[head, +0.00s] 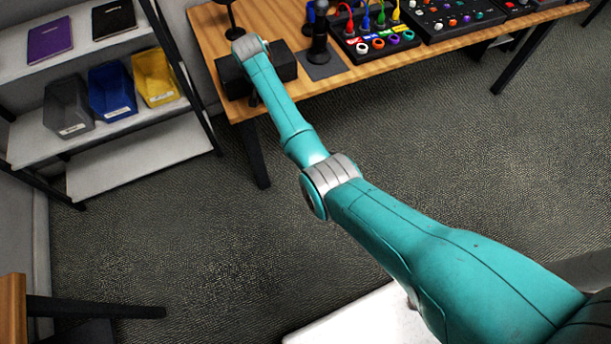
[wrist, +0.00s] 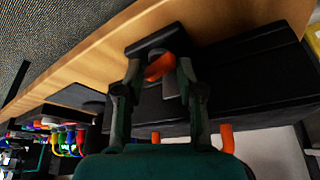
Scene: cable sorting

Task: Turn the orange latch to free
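The orange latch (wrist: 160,66) shows in the wrist view on a black block near the table's wooden edge. My gripper (wrist: 161,76) has its two dark fingers spread, one on each side of the latch. I see a gap on the left side; on the right a grey part lies close to the finger, and I cannot tell whether it touches. Two more orange pieces (wrist: 227,138) show lower down, partly hidden by my gripper. In the head view my arm reaches over the black block (head: 284,62), and the latch and fingers are hidden there.
The wooden table (head: 350,75) carries a black cable panel (head: 372,40) with coloured plugs and rings, right of the block. A dark upright post (head: 319,40) stands between them. A shelf (head: 120,135) with grey, blue and yellow bins is at the left.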

